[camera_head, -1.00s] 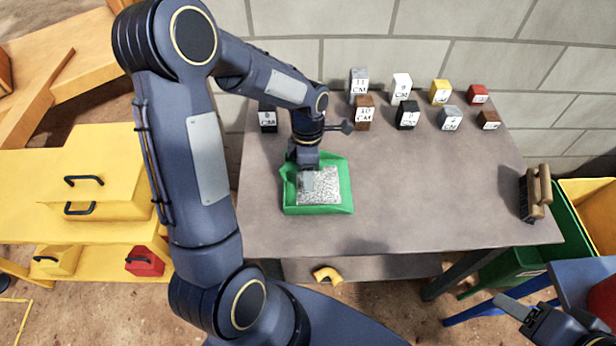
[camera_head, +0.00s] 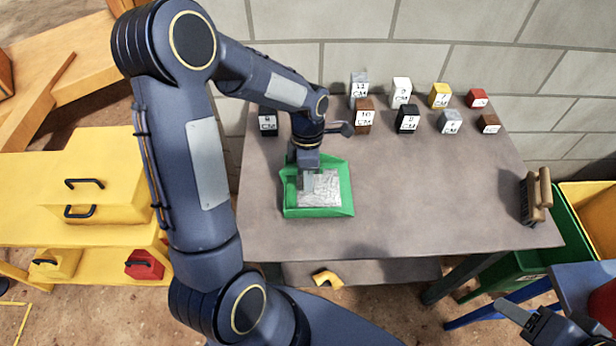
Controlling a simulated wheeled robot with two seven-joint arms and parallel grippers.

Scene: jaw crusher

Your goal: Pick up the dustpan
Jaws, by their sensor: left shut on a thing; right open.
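The green dustpan (camera_head: 330,211) lies on the left part of the grey table, with a pale grey, gravel-like heap (camera_head: 321,188) inside it. My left gripper (camera_head: 306,182) reaches down over the dustpan's back left part and is shut on it. The dustpan's handle and the exact grip point are hidden by my gripper and wrist. My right gripper (camera_head: 512,312) is at the lower right, off the table, open and empty, and partly cut by the frame edge.
Several labelled blocks (camera_head: 407,118) stand along the table's back edge (camera_head: 380,140). A brush (camera_head: 536,196) with a brown handle stands at the right edge. Green and yellow bins (camera_head: 568,235) are right of the table. The table's middle is clear.

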